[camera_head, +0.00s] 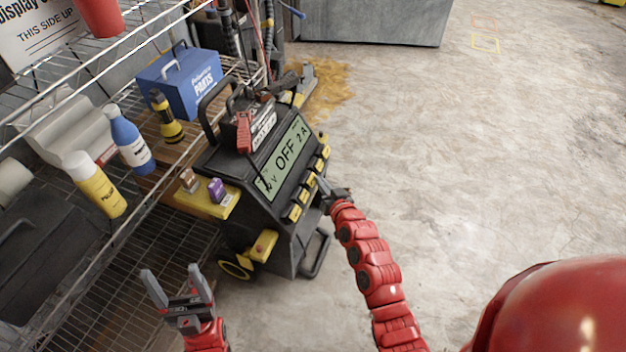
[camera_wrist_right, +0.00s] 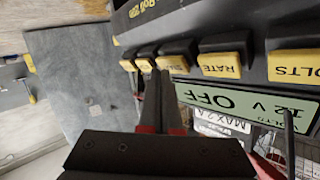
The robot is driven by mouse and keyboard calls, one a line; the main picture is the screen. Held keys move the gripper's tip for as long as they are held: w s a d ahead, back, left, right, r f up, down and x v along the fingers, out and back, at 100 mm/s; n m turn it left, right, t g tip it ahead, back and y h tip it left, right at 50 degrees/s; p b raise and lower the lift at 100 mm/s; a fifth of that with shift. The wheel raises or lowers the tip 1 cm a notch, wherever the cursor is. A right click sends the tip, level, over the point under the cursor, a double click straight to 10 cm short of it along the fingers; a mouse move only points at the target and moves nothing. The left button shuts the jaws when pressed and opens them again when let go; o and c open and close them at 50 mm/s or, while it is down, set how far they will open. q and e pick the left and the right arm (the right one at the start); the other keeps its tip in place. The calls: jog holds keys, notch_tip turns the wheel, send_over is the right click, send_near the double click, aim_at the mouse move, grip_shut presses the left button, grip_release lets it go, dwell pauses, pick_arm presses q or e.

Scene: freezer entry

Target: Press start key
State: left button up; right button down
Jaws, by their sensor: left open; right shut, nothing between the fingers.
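The black battery charger (camera_head: 277,205) stands at the shelf's edge. Its green display (camera_head: 285,160) reads "OFF", with "2 A" and "12 V". A row of yellow keys (camera_head: 309,180) runs along its edge below the display. In the right wrist view the keys marked VOLTS (camera_wrist_right: 294,66) and RATE (camera_wrist_right: 219,65) are readable; the smaller ones are not. My right gripper (camera_head: 323,184) is shut and empty, its tips at a middle key (camera_wrist_right: 172,63); I cannot tell whether they touch. My left gripper (camera_head: 174,283) is open and empty, left of the charger's base.
The wire shelf holds a blue parts box (camera_head: 180,83), a blue-and-white bottle (camera_head: 130,140), a yellow bottle (camera_head: 96,184) and a flashlight (camera_head: 166,117). The concrete floor (camera_head: 480,150) to the right is clear.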

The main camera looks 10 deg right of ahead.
jog(key=shift+w+a+f, duration=0.25)
jog(key=shift+a, duration=0.1)
dwell(0.5)
dwell(0.3)
jog(key=shift+s+d+r, duration=0.45)
jog(key=shift+d, duration=0.15)
jog(key=d+r, duration=0.1)
jog(key=s+d, duration=0.1)
jog(key=s+d+r+b, duration=0.1)
jog(key=shift+s+d+r, duration=0.2)
jog(key=shift+d+r, duration=0.1)
dwell(0.9)
